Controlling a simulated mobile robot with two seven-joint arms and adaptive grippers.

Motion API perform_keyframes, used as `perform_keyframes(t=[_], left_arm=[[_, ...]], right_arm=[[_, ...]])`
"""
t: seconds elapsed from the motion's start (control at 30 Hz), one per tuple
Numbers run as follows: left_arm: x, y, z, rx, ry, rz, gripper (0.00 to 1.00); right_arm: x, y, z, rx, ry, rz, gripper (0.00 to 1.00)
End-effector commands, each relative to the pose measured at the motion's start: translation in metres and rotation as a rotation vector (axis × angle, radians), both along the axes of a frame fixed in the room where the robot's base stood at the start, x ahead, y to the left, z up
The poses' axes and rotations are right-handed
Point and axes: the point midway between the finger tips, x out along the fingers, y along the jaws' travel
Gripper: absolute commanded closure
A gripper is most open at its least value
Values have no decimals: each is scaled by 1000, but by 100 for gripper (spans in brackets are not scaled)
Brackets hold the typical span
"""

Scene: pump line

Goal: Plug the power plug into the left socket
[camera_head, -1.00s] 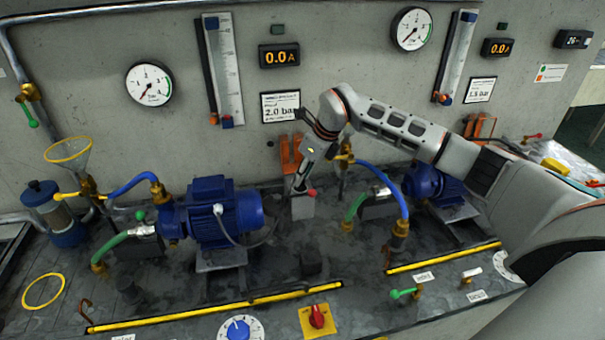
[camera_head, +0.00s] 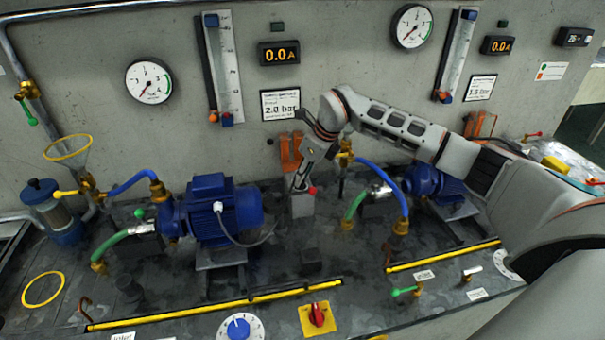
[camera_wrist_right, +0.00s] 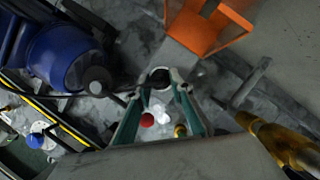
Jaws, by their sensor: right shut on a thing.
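My right gripper (camera_head: 298,188) is low over a grey upright block (camera_head: 302,206), right of the left blue pump motor (camera_head: 222,212). In the right wrist view its teal fingers (camera_wrist_right: 161,92) close around a dark round piece with a pale rim (camera_wrist_right: 160,77), which I take to be the power plug. A dark cable (camera_head: 262,240) runs from the motor towards the gripper. The grey block appears to be the left socket. The fingers hide the contact there, so I cannot tell whether the plug is seated. My left gripper is not in view.
An orange bracket (camera_head: 291,152) stands close behind the gripper. A brass fitting and blue hose (camera_head: 385,178) are close on its right. A small dark block (camera_head: 311,261) and a red switch (camera_head: 317,316) are in front. The bench between is mostly clear.

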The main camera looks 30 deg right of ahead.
Motion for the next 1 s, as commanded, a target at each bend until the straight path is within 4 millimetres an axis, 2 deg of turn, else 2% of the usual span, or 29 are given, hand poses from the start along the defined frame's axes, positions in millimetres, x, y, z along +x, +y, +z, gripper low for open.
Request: perform_keyframes(t=[1.0], left_arm=[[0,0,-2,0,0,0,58]], right_arm=[[0,0,-9,0,1,-1,100]])
